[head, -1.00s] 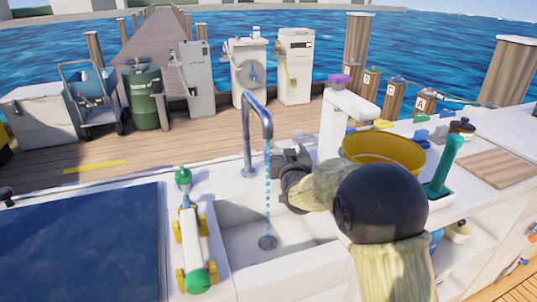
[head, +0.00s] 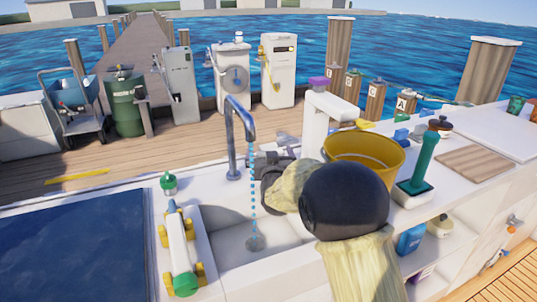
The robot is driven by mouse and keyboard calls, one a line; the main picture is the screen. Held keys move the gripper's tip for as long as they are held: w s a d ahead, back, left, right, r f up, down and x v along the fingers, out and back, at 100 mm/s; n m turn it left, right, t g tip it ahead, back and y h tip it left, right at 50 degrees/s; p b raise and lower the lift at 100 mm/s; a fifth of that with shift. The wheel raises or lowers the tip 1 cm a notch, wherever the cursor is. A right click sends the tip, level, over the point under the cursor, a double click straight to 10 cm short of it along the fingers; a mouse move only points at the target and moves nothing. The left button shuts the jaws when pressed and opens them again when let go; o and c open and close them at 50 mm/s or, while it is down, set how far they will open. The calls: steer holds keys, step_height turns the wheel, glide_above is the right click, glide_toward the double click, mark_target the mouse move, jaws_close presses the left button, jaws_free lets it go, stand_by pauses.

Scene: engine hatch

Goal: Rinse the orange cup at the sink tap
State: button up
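The tap (head: 240,125) stands at the back of the white sink (head: 225,235). A dotted blue stream (head: 253,195) falls from its spout to the drain. My gripper (head: 268,162) is just right of the stream, behind my forearm, at about the height of the sink rim. Its fingers are small and dark, and I cannot tell whether they are open or hold anything. No orange cup can be made out at the gripper or in the sink. A small orange-brown item (head: 534,115) is cut off at the far right edge; I cannot tell whether it is a cup.
A yellow-orange bucket (head: 365,160) stands right of the sink, close to my arm. A green-handled tool (head: 424,160) stands beside it. A white and green bottle-like object (head: 181,250) lies along the sink's left side. A wooden board (head: 473,163) lies on the right counter.

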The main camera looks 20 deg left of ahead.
steer(key=shift+s, duration=0.15)
steer(key=p+v, duration=0.1)
steer(key=v, duration=1.6)
steer(key=shift+p, duration=0.4)
steer(key=shift+d, duration=0.1)
